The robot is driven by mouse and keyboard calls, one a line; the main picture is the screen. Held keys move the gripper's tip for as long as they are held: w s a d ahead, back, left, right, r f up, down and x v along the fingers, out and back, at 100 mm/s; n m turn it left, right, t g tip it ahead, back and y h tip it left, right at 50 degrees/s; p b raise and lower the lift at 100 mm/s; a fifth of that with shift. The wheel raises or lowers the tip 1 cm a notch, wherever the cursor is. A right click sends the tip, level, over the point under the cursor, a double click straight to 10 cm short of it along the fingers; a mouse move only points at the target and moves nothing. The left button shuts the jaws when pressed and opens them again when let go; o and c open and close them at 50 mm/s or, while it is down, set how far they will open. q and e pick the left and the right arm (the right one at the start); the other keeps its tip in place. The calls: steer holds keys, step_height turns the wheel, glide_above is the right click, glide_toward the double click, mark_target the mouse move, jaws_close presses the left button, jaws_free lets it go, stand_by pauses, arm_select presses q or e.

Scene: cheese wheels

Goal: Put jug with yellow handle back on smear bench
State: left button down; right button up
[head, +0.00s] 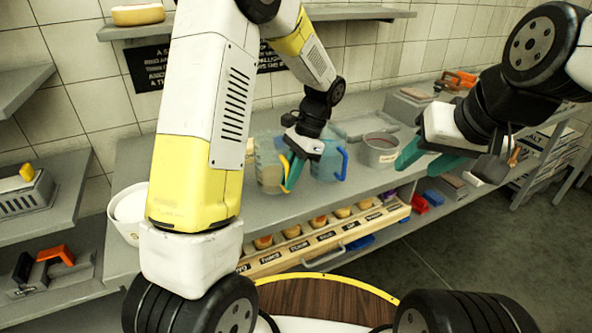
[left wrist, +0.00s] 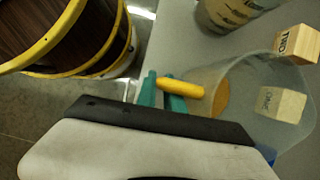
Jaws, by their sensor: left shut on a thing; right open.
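The clear jug with the yellow handle (head: 267,160) is at the grey bench (head: 190,158), left of a clear jug with a blue handle (head: 329,163). My left gripper (head: 291,172) has its teal fingers shut on the yellow handle. In the left wrist view the yellow handle (left wrist: 182,88) sits at the fingertips, and the clear jug body (left wrist: 240,98) extends to the right. I cannot tell whether the jug's base touches the bench. My right gripper (head: 428,157) is open and empty, in front of the bench at right.
A grey round pot (head: 381,151) stands right of the blue-handled jug. A white bowl (head: 124,213) is at the bench's left end. A wooden rack (head: 322,240) with labelled slots is below the front edge. A wooden block (left wrist: 297,43) is beside the jug in the left wrist view.

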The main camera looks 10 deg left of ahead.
arm_select(q)
steer(key=shift+f, duration=0.95)
steer(key=c, duration=1.5)
jaws_free()
steer(key=shift+f, duration=0.15)
steer(key=shift+o, duration=0.2)
steer(key=v, duration=1.2)
steer(key=s+a+r+n+t+h, duration=0.3)
steer(key=s+r+n+t, duration=0.1)
steer(key=s, duration=0.6)
steer(key=s+a+r+n+t+h, duration=0.3)
steer(key=s+a+r+n+t, duration=0.1)
steer(key=s, duration=0.6)
steer(key=shift+r+n+t, duration=0.6)
steer(key=shift+r+n, duration=0.4)
steer(key=shift+n, duration=0.1)
